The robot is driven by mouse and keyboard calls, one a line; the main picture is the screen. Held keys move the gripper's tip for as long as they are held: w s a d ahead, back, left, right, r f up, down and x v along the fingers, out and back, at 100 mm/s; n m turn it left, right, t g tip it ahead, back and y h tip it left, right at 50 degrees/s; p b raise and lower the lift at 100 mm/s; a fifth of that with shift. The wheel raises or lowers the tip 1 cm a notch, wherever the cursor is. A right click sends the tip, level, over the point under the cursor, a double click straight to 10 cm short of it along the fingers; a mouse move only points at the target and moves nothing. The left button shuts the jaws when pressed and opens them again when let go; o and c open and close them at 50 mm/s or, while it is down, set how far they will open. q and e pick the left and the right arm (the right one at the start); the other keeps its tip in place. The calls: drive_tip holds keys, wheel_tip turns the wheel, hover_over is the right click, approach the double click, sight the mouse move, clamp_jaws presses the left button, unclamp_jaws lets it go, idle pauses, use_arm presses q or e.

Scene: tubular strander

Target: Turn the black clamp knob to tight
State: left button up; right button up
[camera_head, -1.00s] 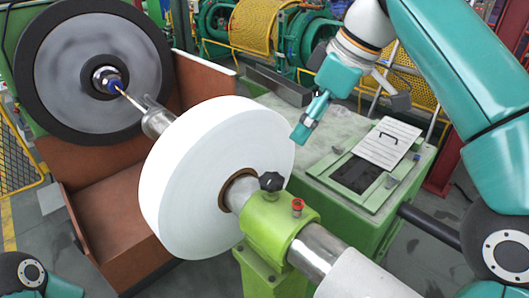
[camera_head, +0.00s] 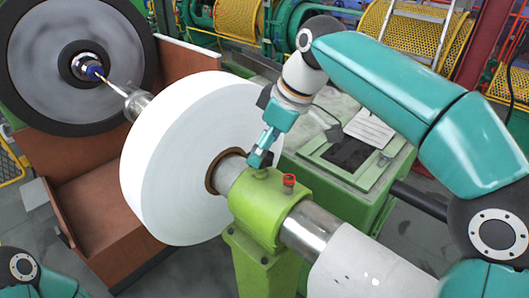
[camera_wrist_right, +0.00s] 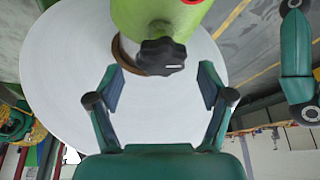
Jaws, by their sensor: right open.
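The black clamp knob (camera_wrist_right: 162,56) is lobed and sits at the green clamp block (camera_head: 262,208) that holds the steel shaft. In the right wrist view it lies just beyond my fingertips, roughly centred between them. My right gripper (camera_wrist_right: 162,80) is open, with one finger to each side of the knob's line and no contact visible. My left gripper is not in view; only a piece of that arm shows at the lower left.
A large white reel (camera_head: 170,165) is on the shaft close to the left of my right gripper. A green cabinet (camera_head: 310,205) is behind. A brown trough (camera_head: 100,215) lies at the left.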

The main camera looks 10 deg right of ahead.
drive_tip(key=shift+x, duration=0.85)
drive_tip(key=shift+c, duration=0.2)
drive_tip(key=c, duration=1.1)
drive_tip(key=shift+d, duration=0.1)
